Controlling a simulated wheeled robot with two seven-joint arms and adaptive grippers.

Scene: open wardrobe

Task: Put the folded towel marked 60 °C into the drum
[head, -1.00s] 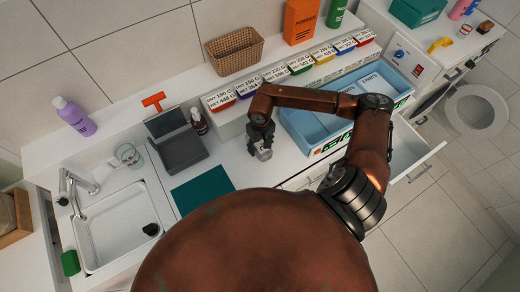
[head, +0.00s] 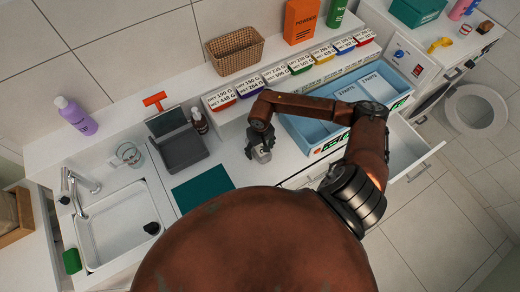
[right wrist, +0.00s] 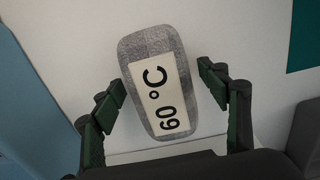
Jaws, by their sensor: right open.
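The folded grey towel (right wrist: 158,82) carries a pale label reading 60 °C and lies on the white counter. In the head view the towel (head: 263,156) shows as a small grey shape under my right gripper (head: 259,140). In the right wrist view my right gripper (right wrist: 168,108) is open, with its fingers on either side of the towel and visible gaps to it. My left gripper is not in view. A white machine (head: 411,65) with a control panel stands at the right; the inside of its drum cannot be seen.
A blue divided tray (head: 300,128) lies right of the gripper, with labelled boxes (head: 249,87) behind. A grey scale-like box (head: 182,152) and teal mat (head: 203,188) lie left. An open drawer (head: 418,160) juts out at the right.

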